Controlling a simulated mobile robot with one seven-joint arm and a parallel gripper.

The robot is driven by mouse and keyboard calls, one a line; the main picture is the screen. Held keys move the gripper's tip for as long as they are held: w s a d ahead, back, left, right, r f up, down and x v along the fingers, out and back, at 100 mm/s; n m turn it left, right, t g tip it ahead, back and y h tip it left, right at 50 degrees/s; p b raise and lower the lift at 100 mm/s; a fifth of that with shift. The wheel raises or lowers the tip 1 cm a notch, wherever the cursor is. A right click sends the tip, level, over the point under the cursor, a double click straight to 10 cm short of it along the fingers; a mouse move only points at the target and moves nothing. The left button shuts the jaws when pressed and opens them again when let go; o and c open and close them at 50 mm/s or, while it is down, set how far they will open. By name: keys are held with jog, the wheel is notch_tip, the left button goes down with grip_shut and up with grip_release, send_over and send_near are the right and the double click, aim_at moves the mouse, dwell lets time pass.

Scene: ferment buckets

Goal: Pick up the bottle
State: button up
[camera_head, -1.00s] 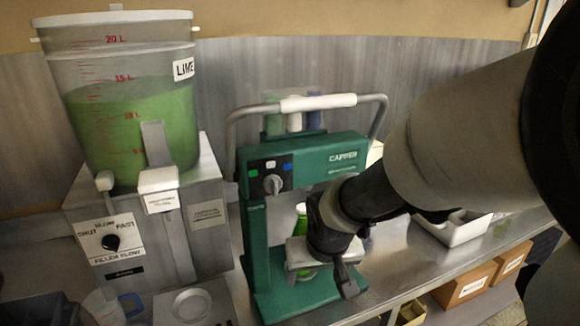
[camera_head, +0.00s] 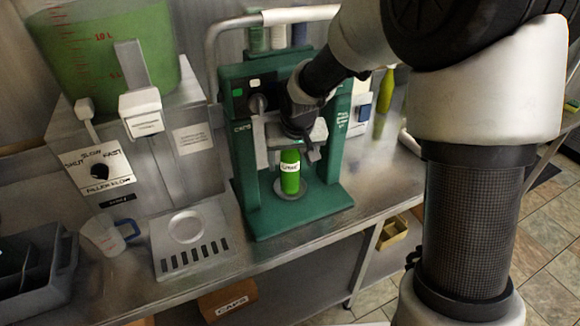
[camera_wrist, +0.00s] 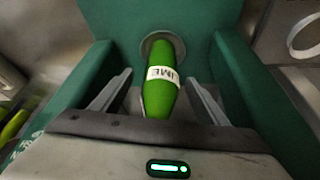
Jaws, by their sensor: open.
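A green bottle (camera_head: 290,172) with a white label stands upright on the round base plate of the green capper (camera_head: 243,175). In the wrist view, the bottle (camera_wrist: 157,96) shows with its label reading LIME, between the two fingers of my gripper (camera_wrist: 157,98). The fingers are apart, one on each side of the bottle, with a gap to each.
Capper uprights stand close on both sides of my gripper. The filler (camera_head: 130,140) with its drip tray (camera_head: 190,245) is on the left, with a measuring jug (camera_head: 108,236) and dark bin (camera_head: 35,262). Another green bottle (camera_head: 384,103) stands behind on the right. The front counter is clear.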

jog(key=shift+x, duration=0.8)
jog(key=shift+c, duration=0.5)
jog(key=c, duration=1.5)
jog(key=shift+r, duration=0.1)
grip_shut()
jog(key=shift+r, duration=0.1)
